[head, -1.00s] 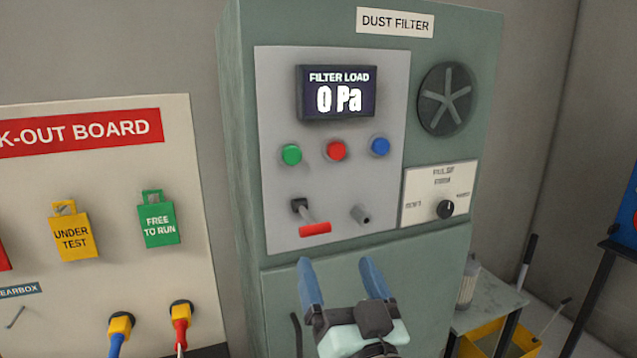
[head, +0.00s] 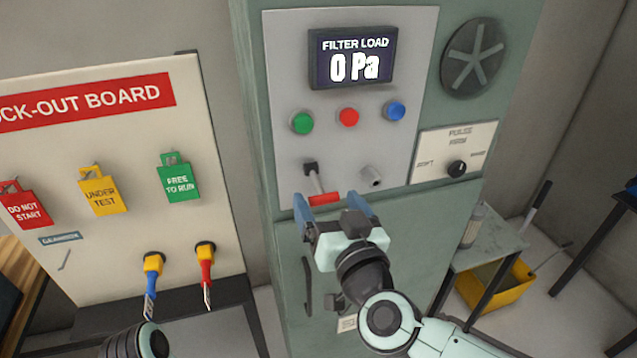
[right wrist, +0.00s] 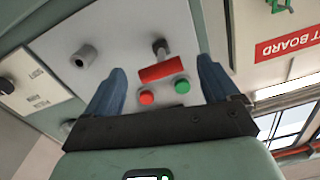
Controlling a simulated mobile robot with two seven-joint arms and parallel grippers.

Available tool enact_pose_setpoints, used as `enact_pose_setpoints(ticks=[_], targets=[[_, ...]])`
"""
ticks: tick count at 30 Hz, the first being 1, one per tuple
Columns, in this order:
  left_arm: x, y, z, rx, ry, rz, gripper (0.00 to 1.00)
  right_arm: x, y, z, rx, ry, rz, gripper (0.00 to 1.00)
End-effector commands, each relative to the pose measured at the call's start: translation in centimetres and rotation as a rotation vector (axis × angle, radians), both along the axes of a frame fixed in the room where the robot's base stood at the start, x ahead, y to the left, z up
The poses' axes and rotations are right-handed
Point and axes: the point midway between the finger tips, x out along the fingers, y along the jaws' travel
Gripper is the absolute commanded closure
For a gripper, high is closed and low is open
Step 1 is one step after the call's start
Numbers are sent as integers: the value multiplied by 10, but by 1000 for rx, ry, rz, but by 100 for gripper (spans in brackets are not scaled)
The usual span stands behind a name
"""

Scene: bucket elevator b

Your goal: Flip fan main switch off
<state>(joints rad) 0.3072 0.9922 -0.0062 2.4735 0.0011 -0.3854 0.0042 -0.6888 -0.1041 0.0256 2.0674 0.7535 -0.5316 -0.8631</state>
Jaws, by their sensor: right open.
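The switch lever (head: 316,184) sits low on the grey panel of the dust filter cabinet. It has a dark pivot and a red crosswise grip, which hangs below the pivot in the head view. No label on it is readable. My right gripper (head: 332,203) is open, its blue fingers reaching up at the red grip. In the right wrist view the red grip (right wrist: 162,72) shows between the two spread fingers (right wrist: 160,85). I cannot tell whether they touch it. My left gripper is not in view.
A grey stub (head: 371,177) is right of the lever. Green, red and blue buttons (head: 348,117) sit above, under the display (head: 352,57) reading 0 Pa. A dial plate (head: 455,152) is at right. The lock-out board (head: 120,235) stands left, a small table (head: 490,243) right.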

Motion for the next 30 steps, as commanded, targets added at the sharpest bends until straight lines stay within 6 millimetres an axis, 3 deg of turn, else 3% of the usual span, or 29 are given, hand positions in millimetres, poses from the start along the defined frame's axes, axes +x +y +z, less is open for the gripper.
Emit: enact_pose_setpoints(ticks=[3, 9, 21, 23, 28, 30], targets=[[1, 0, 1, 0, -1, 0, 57, 23, 9, 0, -1, 0, 1, 11], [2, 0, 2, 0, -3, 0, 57, 47, 17, 1, 0, 0, 1, 11], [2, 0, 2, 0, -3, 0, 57, 54, 19, 1, 0, -1, 1, 11], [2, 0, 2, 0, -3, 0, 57, 54, 19, 1, 0, -1, 1, 28], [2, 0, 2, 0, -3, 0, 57, 54, 18, 1, 0, -1, 0, 83], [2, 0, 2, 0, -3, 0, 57, 54, 18, 0, 1, -2, -1, 85]])
